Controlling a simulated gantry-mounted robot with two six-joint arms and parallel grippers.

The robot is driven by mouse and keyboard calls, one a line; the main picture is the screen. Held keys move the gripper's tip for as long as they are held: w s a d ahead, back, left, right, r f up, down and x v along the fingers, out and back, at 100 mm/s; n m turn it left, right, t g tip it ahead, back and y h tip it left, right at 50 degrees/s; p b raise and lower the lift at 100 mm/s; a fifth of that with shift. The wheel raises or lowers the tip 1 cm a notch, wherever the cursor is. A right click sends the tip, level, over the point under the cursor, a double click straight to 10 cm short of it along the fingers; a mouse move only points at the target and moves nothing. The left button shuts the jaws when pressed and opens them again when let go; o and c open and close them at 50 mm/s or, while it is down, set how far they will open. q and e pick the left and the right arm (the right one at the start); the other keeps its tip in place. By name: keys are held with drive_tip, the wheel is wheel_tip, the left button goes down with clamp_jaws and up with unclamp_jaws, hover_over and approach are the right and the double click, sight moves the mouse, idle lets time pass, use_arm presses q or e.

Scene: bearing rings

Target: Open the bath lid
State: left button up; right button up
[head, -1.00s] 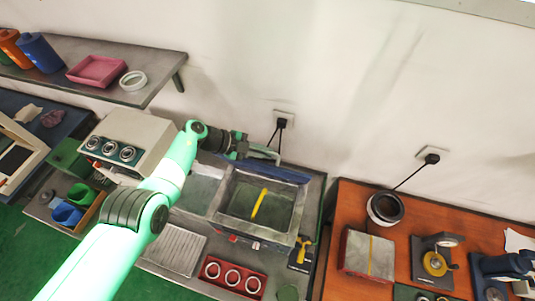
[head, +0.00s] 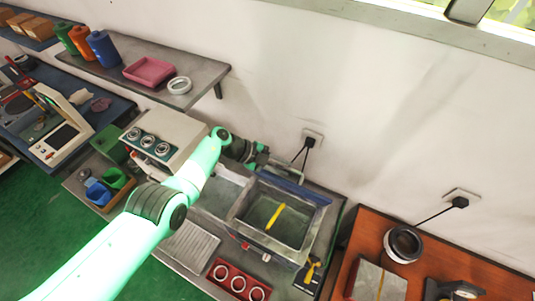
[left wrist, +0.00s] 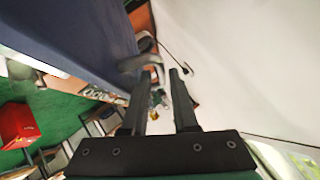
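The metal bath (head: 240,222) stands on the bench, with its inside in sight and a yellow strip (head: 275,216) in it. A dark blue panel, seemingly the bath lid (head: 290,185), stands raised along its back edge. In the left wrist view the lid (left wrist: 75,40) is a large blue surface with a grey loop handle (left wrist: 140,62) at its edge. My left gripper (head: 262,157) is behind the bath, near the lid's upper left end. Its fingers (left wrist: 157,85) are apart, with the handle just beyond the fingertips. My right gripper is out of view.
A control box with dials (head: 165,137) stands left of the bath. A red ring tray (head: 237,280) lies in front. A wall socket with a plug (head: 311,140) is behind. An orange table (head: 350,262) stands to the right. A shelf (head: 205,92) hangs at upper left.

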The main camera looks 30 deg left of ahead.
use_arm(q)
drive_tip(key=p+v, duration=0.3)
drive_tip(key=v, duration=0.3)
drive_tip(key=shift+a+r+p, duration=0.15)
drive_tip(key=shift+r+p, duration=0.25)
drive_tip(key=shift+r, duration=0.05)
drive_tip(key=shift+s+a+r+b, duration=0.2)
drive_tip(key=shift+s+a+b, duration=0.3)
drive_tip(key=shift+a, duration=0.1)
drive_tip(key=shift+s+a+r, duration=0.15)
drive_tip(key=shift+a+r, duration=0.1)
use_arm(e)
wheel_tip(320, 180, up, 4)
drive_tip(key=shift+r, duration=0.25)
